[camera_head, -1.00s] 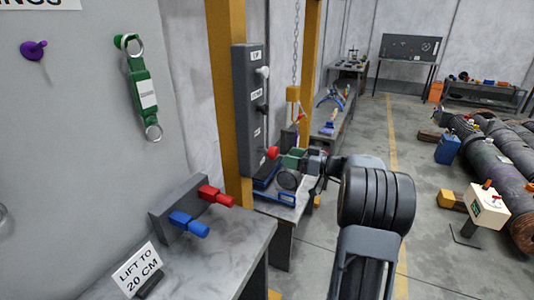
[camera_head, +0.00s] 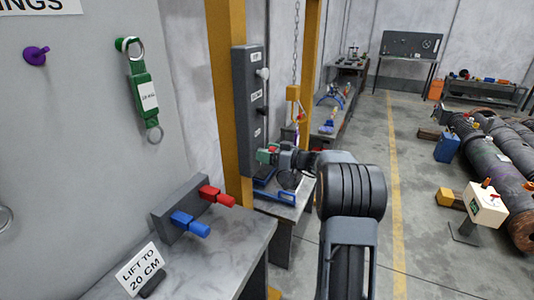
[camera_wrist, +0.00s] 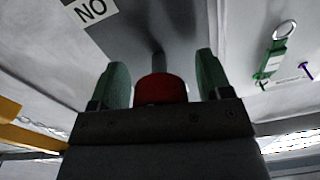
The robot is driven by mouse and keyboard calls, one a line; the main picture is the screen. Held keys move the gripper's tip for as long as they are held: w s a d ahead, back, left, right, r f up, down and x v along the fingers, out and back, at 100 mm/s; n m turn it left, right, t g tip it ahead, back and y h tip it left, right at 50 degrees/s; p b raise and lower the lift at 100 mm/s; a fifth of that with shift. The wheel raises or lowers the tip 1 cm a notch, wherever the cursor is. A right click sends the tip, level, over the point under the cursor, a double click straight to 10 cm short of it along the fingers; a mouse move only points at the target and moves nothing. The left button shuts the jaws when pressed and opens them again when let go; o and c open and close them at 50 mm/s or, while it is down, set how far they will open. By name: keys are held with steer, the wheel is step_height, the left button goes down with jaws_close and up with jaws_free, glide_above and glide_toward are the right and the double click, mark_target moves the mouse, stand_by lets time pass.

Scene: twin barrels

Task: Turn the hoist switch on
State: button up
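The grey hoist control box (camera_head: 246,115) is fixed to a yellow post, with white labels and a slot down its face. In the wrist view, the red switch knob (camera_wrist: 160,89) stands on a grey stem from the box face (camera_wrist: 190,30). My gripper (camera_head: 266,155) is at the lower part of the box. Its green fingertips, also in the wrist view (camera_wrist: 162,82), are open on either side of the red knob, with narrow gaps showing. The knob is hidden in the head view. A label reading "NO" in the wrist view (camera_wrist: 92,10) is probably an upside-down "ON".
A chain with a yellow block (camera_head: 293,92) hangs behind my gripper. A near bench (camera_head: 225,240) holds red and blue handles. A blue frame (camera_head: 275,196) lies on the bench below my gripper.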

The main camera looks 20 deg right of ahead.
steer(key=c, duration=0.9)
steer(key=shift+f+m+b, duration=0.15)
steer(key=shift+m+b, duration=0.15)
steer(key=shift+b, duration=0.25)
steer(key=m+b, duration=0.2)
steer(key=shift+f+b, duration=0.1)
steer(key=shift+b, duration=0.2)
steer(key=m+b, duration=0.1)
steer(key=m, duration=0.1)
steer(key=m+b, duration=0.2)
steer(key=m, duration=0.1)
steer(key=shift+r+m, duration=0.25)
steer(key=shift+m, duration=0.05)
steer(key=m, duration=0.4)
steer(key=shift+r+m, duration=0.1)
steer(key=shift+m, duration=0.3)
steer(key=m+p, duration=0.1)
steer(key=m, duration=0.4)
steer(key=shift+m+t, duration=0.3)
